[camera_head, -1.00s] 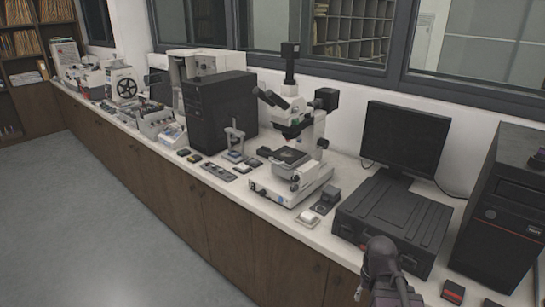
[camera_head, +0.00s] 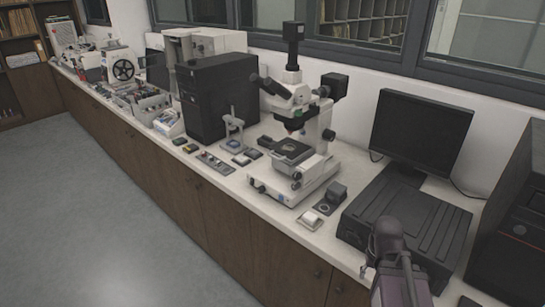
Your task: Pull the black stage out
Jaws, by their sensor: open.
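A small mounting press (camera_head: 233,125) with a light grey upright frame stands on the white counter, left of the microscope. Its low base (camera_head: 233,146) looks dark and bluish; a separate black stage on it is too small to make out. The white microscope (camera_head: 300,120) carries a flat black stage (camera_head: 293,149) below its objectives. My arm (camera_head: 398,265) rises from the bottom edge at the lower right, in front of the black case and well apart from the press and the microscope. I cannot make out my gripper's fingers.
A black computer tower (camera_head: 215,95) stands behind the press. Several small blocks and plates lie around it. A flat black case (camera_head: 410,225), a monitor (camera_head: 421,135) and another black tower (camera_head: 510,220) crowd the right. The floor (camera_head: 110,220) along the cabinets is clear.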

